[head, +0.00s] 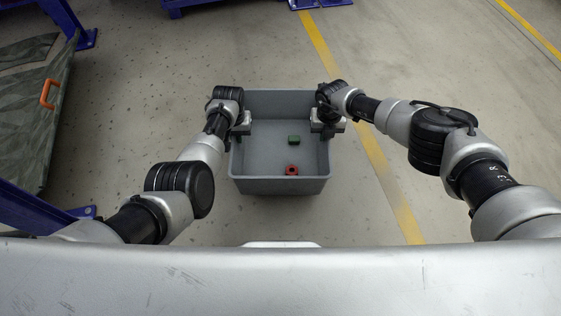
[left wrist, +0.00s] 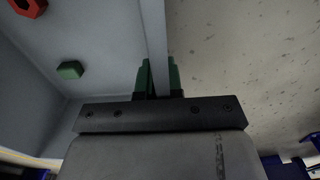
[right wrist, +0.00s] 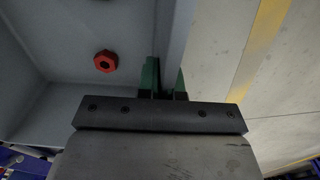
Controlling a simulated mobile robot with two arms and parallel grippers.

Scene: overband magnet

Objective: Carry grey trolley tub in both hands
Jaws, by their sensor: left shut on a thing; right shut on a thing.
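The grey trolley tub (head: 280,184) is in the middle of the head view, between my two arms. It holds a green block (head: 294,140) and a red nut-like piece with a hole (head: 291,170). My left gripper (head: 243,126) is shut on the tub's left wall; in the left wrist view its green fingers (left wrist: 158,78) straddle the rim. My right gripper (head: 322,122) is shut on the right wall; in the right wrist view its green fingers (right wrist: 163,76) straddle the rim. The tub looks level; I cannot tell its height above the floor.
A yellow floor line (head: 370,147) runs just right of the tub. A dark green panel with an orange handle (head: 47,94) stands at the left, with blue frame parts (head: 40,208) near it. Grey floor (head: 180,60) lies open beyond the tub.

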